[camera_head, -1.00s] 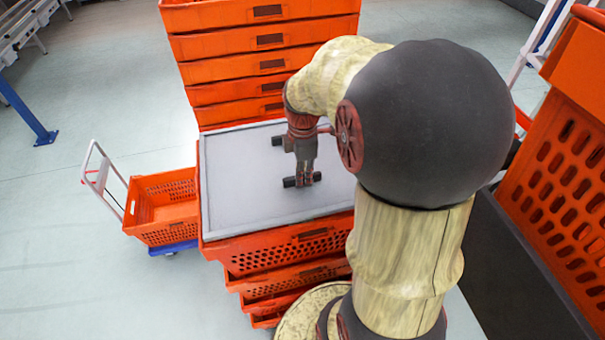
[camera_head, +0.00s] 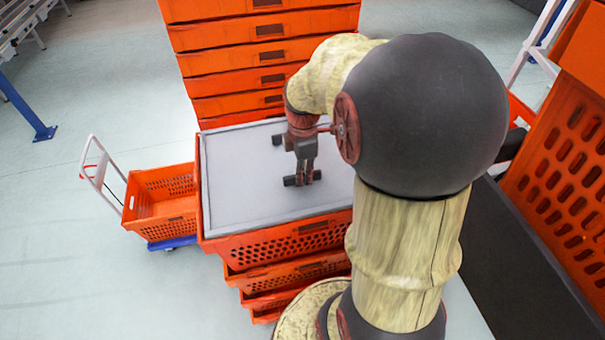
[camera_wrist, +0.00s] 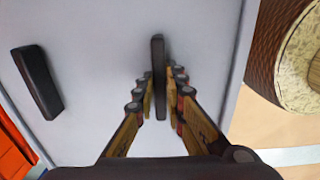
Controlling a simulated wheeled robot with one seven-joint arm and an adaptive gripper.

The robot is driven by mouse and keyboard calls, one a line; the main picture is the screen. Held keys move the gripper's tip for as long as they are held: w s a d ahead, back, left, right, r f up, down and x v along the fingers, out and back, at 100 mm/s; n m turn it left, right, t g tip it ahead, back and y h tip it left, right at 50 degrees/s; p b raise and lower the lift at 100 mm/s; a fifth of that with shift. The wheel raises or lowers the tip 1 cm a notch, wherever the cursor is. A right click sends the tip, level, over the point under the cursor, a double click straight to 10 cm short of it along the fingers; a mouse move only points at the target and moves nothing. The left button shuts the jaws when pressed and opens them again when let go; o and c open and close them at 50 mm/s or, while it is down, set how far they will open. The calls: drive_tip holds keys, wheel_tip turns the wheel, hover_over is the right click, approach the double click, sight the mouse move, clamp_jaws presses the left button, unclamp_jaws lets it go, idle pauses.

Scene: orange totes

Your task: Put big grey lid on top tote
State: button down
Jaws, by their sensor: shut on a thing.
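The big grey lid (camera_head: 240,185) lies flat over the top tote (camera_head: 275,244) of the front orange stack. The tote's orange rim shows along the lid's left and front edges. The lid has two black handles. My gripper (camera_head: 302,178) points down and is shut on the nearer handle. In the wrist view, the fingers of my gripper (camera_wrist: 160,85) stand on both sides of this black handle (camera_wrist: 158,60). The other handle (camera_wrist: 38,82) is free at the left. My arm hides the lid's right side in the head view.
A taller stack of orange totes (camera_head: 235,60) stands right behind the lid. An orange basket (camera_head: 160,205) on a blue trolley stands at the left. More orange totes (camera_head: 560,170) rise at the right. Open floor (camera_head: 80,270) lies at the front left.

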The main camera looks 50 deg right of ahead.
drive_tip(key=shift+f, duration=0.2)
drive_tip(key=c, duration=1.8)
unclamp_jaws()
drive_tip(key=shift+o, duration=0.2)
wheel_tip(320, 180, up, 12)
drive_tip(key=shift+s+a, duration=0.1)
